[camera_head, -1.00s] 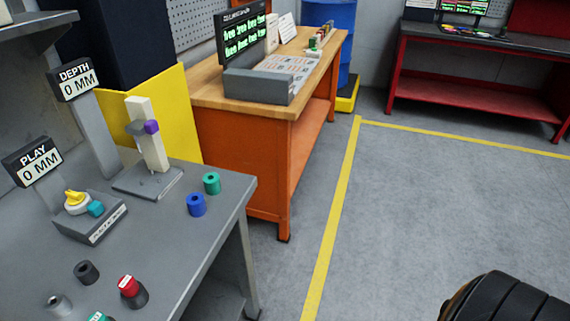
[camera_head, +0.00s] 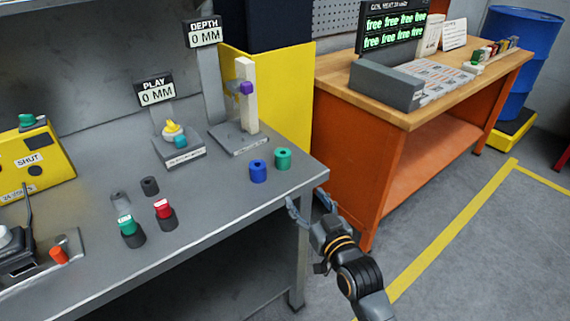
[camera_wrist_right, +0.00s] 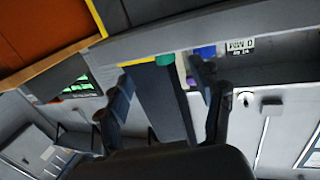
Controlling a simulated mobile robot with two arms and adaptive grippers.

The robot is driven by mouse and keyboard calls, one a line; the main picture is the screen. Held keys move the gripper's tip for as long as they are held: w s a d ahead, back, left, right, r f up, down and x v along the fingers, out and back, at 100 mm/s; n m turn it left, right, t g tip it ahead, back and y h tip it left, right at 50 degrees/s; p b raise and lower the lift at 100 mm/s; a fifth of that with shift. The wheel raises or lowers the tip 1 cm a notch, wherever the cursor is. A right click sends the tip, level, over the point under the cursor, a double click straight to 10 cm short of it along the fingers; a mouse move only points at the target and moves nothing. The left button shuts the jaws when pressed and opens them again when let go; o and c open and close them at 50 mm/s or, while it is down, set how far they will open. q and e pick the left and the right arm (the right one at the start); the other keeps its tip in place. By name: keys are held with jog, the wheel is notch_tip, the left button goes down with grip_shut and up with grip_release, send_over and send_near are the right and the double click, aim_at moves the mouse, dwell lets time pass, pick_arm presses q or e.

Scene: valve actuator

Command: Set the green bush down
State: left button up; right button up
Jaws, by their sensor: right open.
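The green bush (camera_head: 283,158), a short green cylinder with a hole in its top, stands upright on the grey bench (camera_head: 215,205) near its right end. The blue bush (camera_head: 258,171) stands just left of it. My right gripper (camera_head: 311,203) is at the bench's front right edge, in front of the green bush and apart from it, open and empty. In the right wrist view, the open fingers (camera_wrist_right: 162,75) point toward the bench edge, with the green bush (camera_wrist_right: 165,60) and blue bush (camera_wrist_right: 208,51) beyond. My left gripper is not in view.
The PLAY gauge (camera_head: 180,152) and DEPTH stand (camera_head: 240,140) stand behind the bushes. Red-topped (camera_head: 164,214) and green-topped (camera_head: 128,228) pieces stand further left. An orange workbench (camera_head: 400,165) is at the right. Bench surface between bushes and front edge is clear.

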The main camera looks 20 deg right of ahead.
notch_tip(320, 180, up, 3)
send_near(286, 157)
jog(key=shift+t, duration=0.3)
jog(key=w, duration=0.2)
jog(key=w+f, duration=0.1)
jog(key=w, duration=0.1)
jog(key=shift+w+a, duration=0.1)
jog(key=shift+a, duration=0.25)
jog(key=shift+w+a+p, duration=0.1)
jog(key=shift+w+p, duration=0.3)
jog(key=shift+w, duration=2.6)
grip_shut()
jog(key=shift+r, duration=0.2)
